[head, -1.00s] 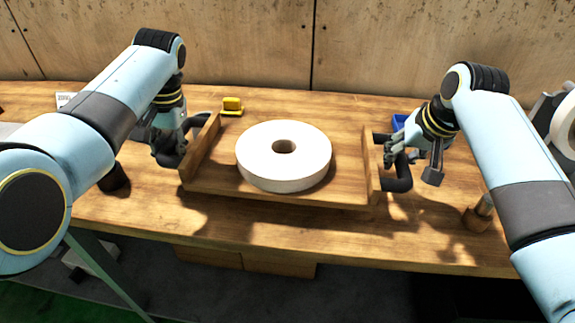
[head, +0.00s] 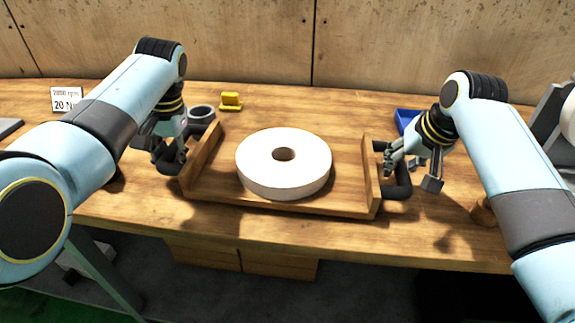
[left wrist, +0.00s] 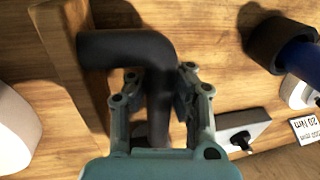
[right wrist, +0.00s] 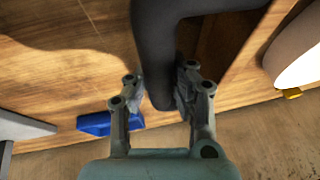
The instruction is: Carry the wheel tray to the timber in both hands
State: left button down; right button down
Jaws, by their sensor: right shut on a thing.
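The wheel tray (head: 350,195) is wooden with raised side walls and a dark handle at each end. A thick white grinding wheel (head: 262,180) with a centre hole lies flat on it. My left gripper (head: 172,160) is at the left handle; in the left wrist view its fingers (left wrist: 157,85) straddle the dark handle (left wrist: 125,48) and look closed on it. My right gripper (head: 390,160) is shut on the right handle, which stands between its fingers (right wrist: 160,90) in the right wrist view. The tray looks level. I cannot identify the timber for certain.
The wooden bench (head: 290,230) runs across the view before a board wall (head: 420,45).

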pick_arm(q)
jog(key=shift+w+d+f, duration=0.1)
jog(key=shift+d+f, duration=0.15)
pick_arm(e)
jog(key=shift+w+a+f, duration=0.1)
jog(key=shift+a+f, duration=0.05)
jog(key=shift+a, duration=0.1)
pick_arm(q)
jog(key=c, duration=2)
grip_release()
jog(key=shift+f+b, duration=0.3)
jog(key=shift+b, duration=0.05)
pick_arm(e)
jog(key=c, duration=1.6)
grip_release()
jog(key=shift+f, duration=0.35)
jog(key=shift+c, duration=0.2)
pick_arm(q)
jog(key=o, duration=0.5)
jog(key=shift+s+a+r, duration=0.1)
jog(key=shift+s+r, duration=0.1)
jog(key=shift+r, duration=0.05)
pick_arm(e)
jog(key=o, duration=0.5)
jog(key=shift+s+r, duration=0.2)
jog(key=shift+c, duration=0.2)
pick_arm(q)
jog(key=shift+o, duration=1.1)
pick_arm(e)
jog(key=shift+d, duration=0.15)
